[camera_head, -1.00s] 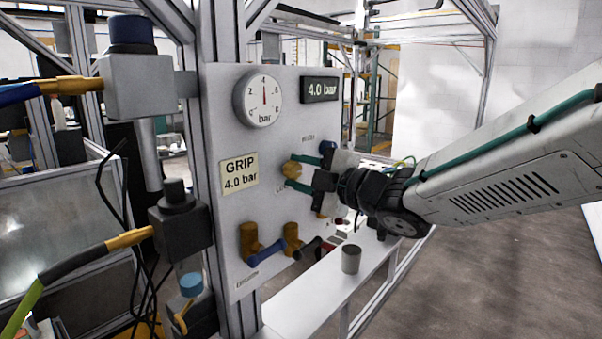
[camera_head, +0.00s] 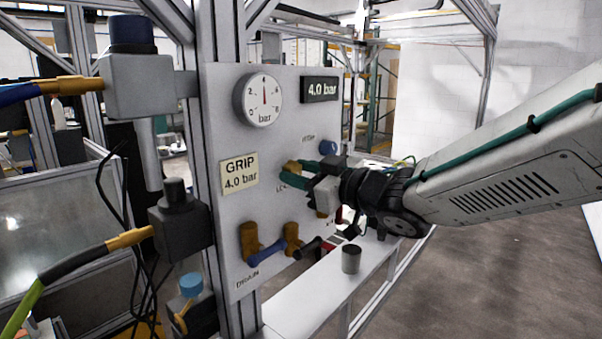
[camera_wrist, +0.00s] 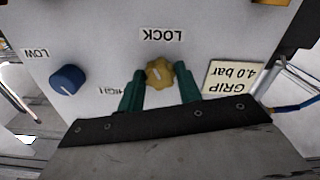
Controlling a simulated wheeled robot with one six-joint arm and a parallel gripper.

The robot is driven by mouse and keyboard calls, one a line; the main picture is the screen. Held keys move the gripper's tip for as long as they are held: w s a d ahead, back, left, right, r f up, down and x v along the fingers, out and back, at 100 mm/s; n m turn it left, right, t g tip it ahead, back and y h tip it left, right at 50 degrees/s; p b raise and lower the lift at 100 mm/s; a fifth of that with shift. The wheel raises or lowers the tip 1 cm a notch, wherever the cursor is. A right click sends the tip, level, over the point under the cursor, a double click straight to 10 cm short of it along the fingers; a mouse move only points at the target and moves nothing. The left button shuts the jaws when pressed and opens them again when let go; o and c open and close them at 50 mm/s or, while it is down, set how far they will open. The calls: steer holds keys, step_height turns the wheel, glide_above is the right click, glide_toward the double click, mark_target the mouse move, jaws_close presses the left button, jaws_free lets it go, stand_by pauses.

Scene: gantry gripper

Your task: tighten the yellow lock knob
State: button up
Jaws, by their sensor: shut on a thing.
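The yellow lock knob (camera_wrist: 159,73) is a lobed knob on the white panel under the LOCK label in the wrist view. It also shows in the head view (camera_head: 292,166), partly covered by my gripper. My gripper (camera_wrist: 160,84) has green fingers, one on each side of the knob, and is shut on it. In the head view my gripper (camera_head: 293,173) reaches the panel from the right and is rolled, with its fingers near one another in height.
A blue knob (camera_wrist: 67,80) sits beside the lock knob, between the LOW and HIGH labels. The gauge (camera_head: 258,100) and display (camera_head: 320,89) show 4.0 bar. Below are brass valves with a blue handle (camera_head: 268,252). A grey cup (camera_head: 351,259) stands on the white shelf (camera_head: 300,305).

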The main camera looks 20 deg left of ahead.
steer(key=m, duration=0.5)
steer(key=shift+f, duration=0.1)
stand_by(0.4)
steer(key=o, duration=1)
steer(key=shift+d, duration=0.1)
steer(key=v, duration=0.7)
steer(key=shift+s+d, duration=0.15)
steer(key=shift+d, duration=0.15)
